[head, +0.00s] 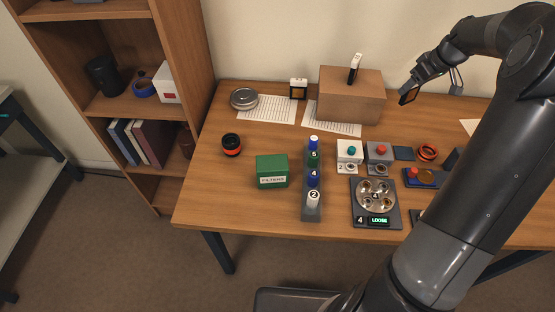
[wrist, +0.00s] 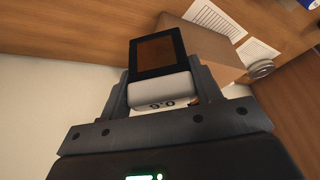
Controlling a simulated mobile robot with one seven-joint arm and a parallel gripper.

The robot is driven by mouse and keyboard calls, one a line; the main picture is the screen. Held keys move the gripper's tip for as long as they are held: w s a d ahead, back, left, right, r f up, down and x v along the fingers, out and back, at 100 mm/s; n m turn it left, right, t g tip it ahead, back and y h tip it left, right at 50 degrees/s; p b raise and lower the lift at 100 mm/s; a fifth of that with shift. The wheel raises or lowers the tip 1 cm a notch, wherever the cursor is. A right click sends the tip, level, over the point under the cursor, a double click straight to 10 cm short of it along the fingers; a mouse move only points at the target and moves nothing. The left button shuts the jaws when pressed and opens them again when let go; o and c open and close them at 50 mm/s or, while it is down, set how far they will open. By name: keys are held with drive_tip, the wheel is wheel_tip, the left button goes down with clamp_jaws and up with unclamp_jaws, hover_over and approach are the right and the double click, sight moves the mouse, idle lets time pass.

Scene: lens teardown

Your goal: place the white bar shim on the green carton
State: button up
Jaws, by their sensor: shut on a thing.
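My gripper (head: 414,90) is raised at the upper right, right of the brown cardboard box. In the wrist view my gripper (wrist: 160,90) is shut on the white bar shim (wrist: 160,88), its printed number upside down. A black frame with an amber-brown window (wrist: 157,57) extends from the white bar beyond the fingers. In the head view only a dark, thin frame of the held shim (head: 409,97) shows clearly. The green carton (head: 272,165), with a white label, stands on the table left of centre, well away from my gripper. Its top looks bare.
The cardboard box (head: 350,97) stands at the back with a black-and-white piece (head: 355,68) on it. A similar white-topped piece (head: 299,88) stands left of it. A rack of bottles (head: 312,208) stands close right of the carton, a black-orange lens part (head: 231,145) to its left.

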drive_tip(key=s+a+r+n+g+y, duration=0.1)
drive_tip(key=s+a+r+n+g, duration=0.15)
drive_tip(key=s+a+n, duration=0.8)
drive_tip(key=s+a+r+n+g, duration=0.25)
drive_tip(key=s+a+n, duration=0.25)
drive_tip(key=s+a, duration=0.95)
hover_over(272, 162)
drive_tip(key=shift+s+f, duration=0.1)
drive_tip(key=shift+f, duration=5.5)
drive_tip(key=shift+f, duration=0.1)
drive_tip(key=o, duration=1)
drive_tip(key=v, duration=1.2)
drive_tip(key=shift+d, duration=0.15)
